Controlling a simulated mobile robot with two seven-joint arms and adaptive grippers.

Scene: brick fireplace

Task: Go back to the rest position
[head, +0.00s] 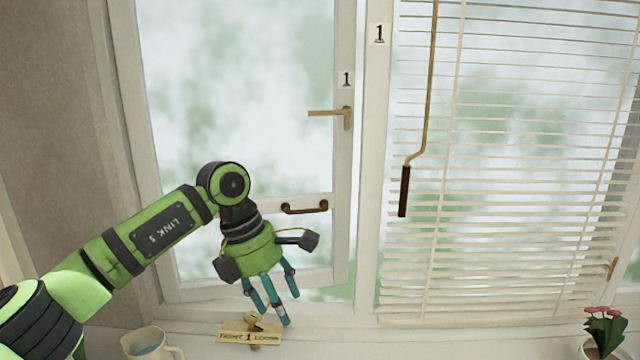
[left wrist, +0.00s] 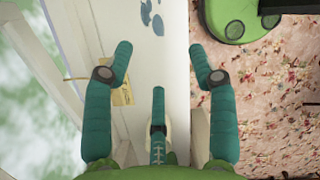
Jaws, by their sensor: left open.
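My left gripper (head: 268,300) has teal fingers that point down in front of the lower part of the left window sash (head: 235,205). The fingers are spread open with nothing between them, as the left wrist view (left wrist: 160,65) also shows. The arm reaches in from the left, bent at the wrist. I cannot tell whether a fingertip touches the sill or the tag beside it. My right gripper is not in view.
The sash has a brass handle (head: 345,116) and a brown pull (head: 305,208), and seems ajar. A paper tag (head: 235,336) and a jug (head: 148,343) are on the sill. Blinds (head: 510,160) with a crank rod (head: 404,190) hang right. Pink flowers (head: 603,318) stand far right.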

